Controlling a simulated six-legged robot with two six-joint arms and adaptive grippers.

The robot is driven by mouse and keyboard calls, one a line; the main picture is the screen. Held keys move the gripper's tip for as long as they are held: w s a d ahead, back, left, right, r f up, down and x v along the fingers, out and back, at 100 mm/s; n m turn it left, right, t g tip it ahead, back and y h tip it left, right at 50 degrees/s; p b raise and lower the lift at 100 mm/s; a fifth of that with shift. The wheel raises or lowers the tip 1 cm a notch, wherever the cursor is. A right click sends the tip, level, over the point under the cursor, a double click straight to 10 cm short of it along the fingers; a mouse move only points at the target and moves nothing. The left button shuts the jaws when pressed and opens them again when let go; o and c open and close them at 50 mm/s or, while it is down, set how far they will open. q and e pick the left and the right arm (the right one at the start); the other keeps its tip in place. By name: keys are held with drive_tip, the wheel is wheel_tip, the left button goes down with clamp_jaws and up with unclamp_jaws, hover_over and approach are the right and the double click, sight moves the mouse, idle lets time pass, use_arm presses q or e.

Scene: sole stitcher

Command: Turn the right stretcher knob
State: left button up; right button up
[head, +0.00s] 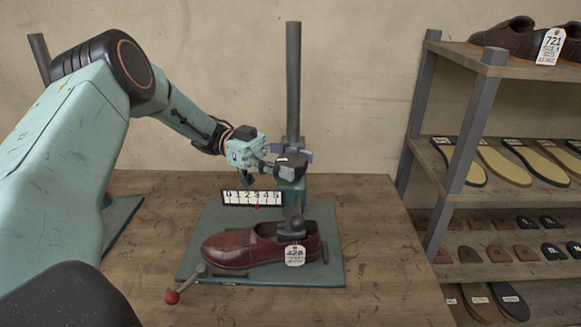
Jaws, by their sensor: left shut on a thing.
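The right stretcher is a grey post (293,85) on a green base plate (205,243). Its dark round knob (292,168) sits on the post above the shoe. My left gripper (288,159) reaches in from the left and is shut on this knob, with purple finger parts on both sides of it. The fingers partly hide the knob. A dark red loafer (240,247) with a tag (295,255) is under the stretcher's lower foot (293,228). A white 0 to 5 scale (251,198) with a red pointer stands above the shoe. My right gripper is not in view.
A lever with a red ball (172,297) lies at the plate's front left. Another stretcher's post (39,58) and plate (122,213) show behind my left arm. A shelf (470,130) with soles and shoes stands at right. The wooden table (375,240) is clear right of the plate.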

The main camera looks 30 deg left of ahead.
sight(291, 159)
use_arm(q)
drive_tip(key=shift+m+g, duration=0.4)
drive_tip(key=shift+g, duration=0.2)
drive_tip(key=o, duration=1.2)
wheel_tip(291, 159, up, 10)
drive_tip(key=shift+f, duration=0.1)
